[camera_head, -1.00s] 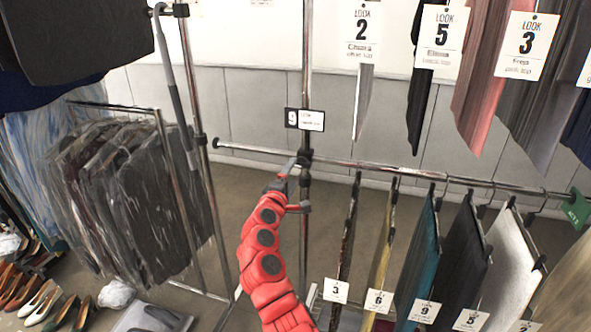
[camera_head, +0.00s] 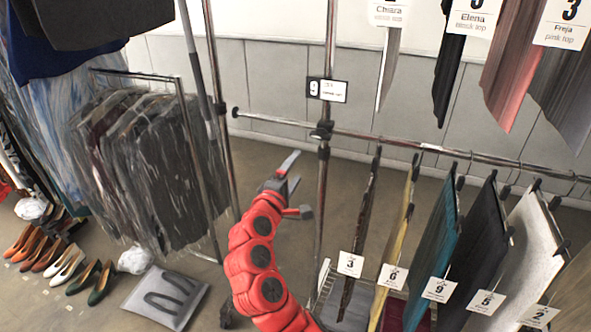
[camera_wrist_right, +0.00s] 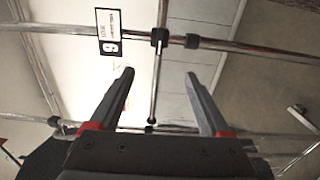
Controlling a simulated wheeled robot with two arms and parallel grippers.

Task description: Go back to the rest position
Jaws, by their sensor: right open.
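My right gripper (camera_head: 291,184) is at the end of the red arm in the middle of the head view, beside the upright pole of the clothes rack. Its two fingers are apart with nothing between them. In the right wrist view the open fingers (camera_wrist_right: 158,88) point towards the rack's poles, and the gap between them is empty. My left gripper is not in the head view.
A rack rail (camera_head: 400,143) with several numbered hanging garments runs right of my right gripper. A card marked 9 (camera_head: 327,90) is on the pole. Covered garments (camera_head: 150,165) hang at left. Shoes (camera_head: 68,268) and a grey bag (camera_head: 165,297) lie on the floor.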

